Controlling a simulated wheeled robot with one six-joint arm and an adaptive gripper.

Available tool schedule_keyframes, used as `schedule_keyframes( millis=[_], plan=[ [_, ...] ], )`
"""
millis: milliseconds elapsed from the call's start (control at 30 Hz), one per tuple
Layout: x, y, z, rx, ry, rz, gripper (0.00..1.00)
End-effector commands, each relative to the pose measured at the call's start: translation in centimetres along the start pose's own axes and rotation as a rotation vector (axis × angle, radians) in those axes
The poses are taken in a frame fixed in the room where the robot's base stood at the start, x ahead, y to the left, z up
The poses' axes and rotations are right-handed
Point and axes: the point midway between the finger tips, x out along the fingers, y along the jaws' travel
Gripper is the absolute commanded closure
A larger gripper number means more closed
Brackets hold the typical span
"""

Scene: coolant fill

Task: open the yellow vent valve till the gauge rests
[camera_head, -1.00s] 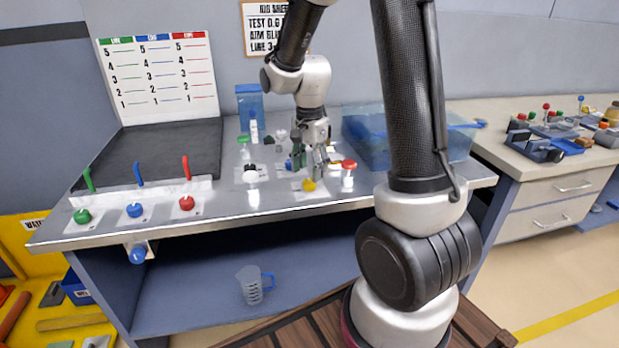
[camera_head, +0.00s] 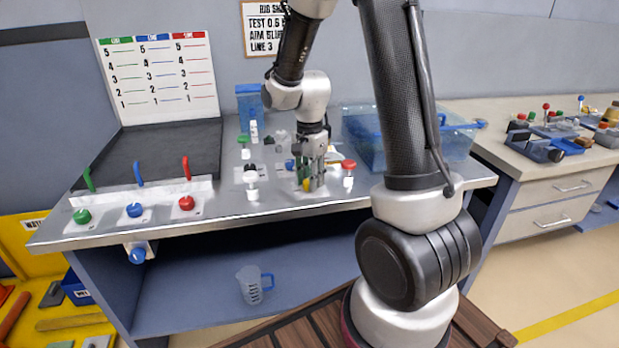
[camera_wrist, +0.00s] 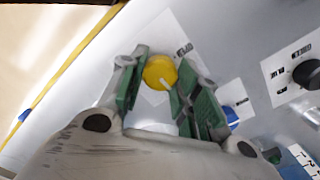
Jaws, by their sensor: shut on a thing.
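The yellow vent valve (camera_wrist: 160,72) is a round yellow knob with a pale pointer line, on a white plate on the metal bench top. In the wrist view my gripper (camera_wrist: 158,85) has its green-padded fingers on either side of the knob, shut on it. In the head view my gripper (camera_head: 312,182) points down at the bench, and only a little of the yellow valve (camera_head: 306,185) shows between the fingers. No gauge can be made out clearly in either view.
A red knob (camera_head: 348,166) stands close to the right of my gripper, and a black knob (camera_head: 251,171) to the left. A blue knob (camera_wrist: 232,117) is near the fingers. A clear blue tank (camera_head: 365,150) stands behind on the right. Green, blue and red valves line the left front.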

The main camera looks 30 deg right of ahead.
Motion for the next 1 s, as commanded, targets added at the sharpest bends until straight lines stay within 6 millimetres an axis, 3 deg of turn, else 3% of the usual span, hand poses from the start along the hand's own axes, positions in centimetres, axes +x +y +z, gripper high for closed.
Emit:
schedule_keyframes(
  millis=[367, 1000],
  plan=[
    [0.0, -0.02, 0.02, -0.148, -0.001, -0.001, 0.92],
    [0.02, 0.01, 0.03, -0.74, -0.001, 0.0, 0.92]
  ],
)
